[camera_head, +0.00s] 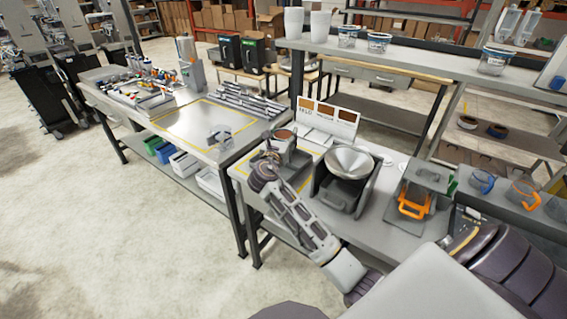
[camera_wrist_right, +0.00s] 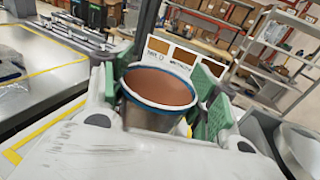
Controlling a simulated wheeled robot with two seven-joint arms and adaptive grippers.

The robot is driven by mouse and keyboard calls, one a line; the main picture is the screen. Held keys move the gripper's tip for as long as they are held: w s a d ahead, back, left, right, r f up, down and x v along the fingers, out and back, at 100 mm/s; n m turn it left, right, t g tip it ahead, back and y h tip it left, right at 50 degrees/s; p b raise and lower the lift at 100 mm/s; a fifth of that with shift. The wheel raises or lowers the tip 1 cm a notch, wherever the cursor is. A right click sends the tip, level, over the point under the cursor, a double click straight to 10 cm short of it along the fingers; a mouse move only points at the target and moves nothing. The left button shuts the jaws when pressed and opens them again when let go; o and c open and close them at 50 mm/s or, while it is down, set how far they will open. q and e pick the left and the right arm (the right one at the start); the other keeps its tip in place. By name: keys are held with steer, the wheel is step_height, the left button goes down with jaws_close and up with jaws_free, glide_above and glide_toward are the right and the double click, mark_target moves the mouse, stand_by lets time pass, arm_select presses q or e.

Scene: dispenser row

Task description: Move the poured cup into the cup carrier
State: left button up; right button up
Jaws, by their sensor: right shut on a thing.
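The poured cup (camera_wrist_right: 158,90) has a blue-edged rim and brown contents near the top. It stands nearly upright between the green finger pads of my right gripper (camera_wrist_right: 163,100), which is shut on it. In the head view the cup (camera_head: 284,134) shows at the end of my right arm, with my right gripper (camera_head: 278,152) around it, over the left part of the near bench. The cup's lower part is hidden by the gripper. I cannot clearly pick out the cup carrier. My left gripper is not in view.
A card with brown swatches (camera_head: 328,116) stands behind the cup. A black box with a metal funnel bowl (camera_head: 350,160) stands to its right, then an orange-handled unit (camera_head: 414,205). The left bench has a yellow-outlined area (camera_head: 190,125) and a clear vessel (camera_head: 220,134).

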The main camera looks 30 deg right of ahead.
step_height(320, 180, down, 8)
stand_by(0.4)
steer(key=shift+f+b, duration=0.35)
steer(key=shift+f, duration=1.55)
steer(key=shift+f, duration=0.1)
steer(key=o, duration=1.2)
steer(key=v, duration=1.2)
steer(key=shift+b, duration=0.4)
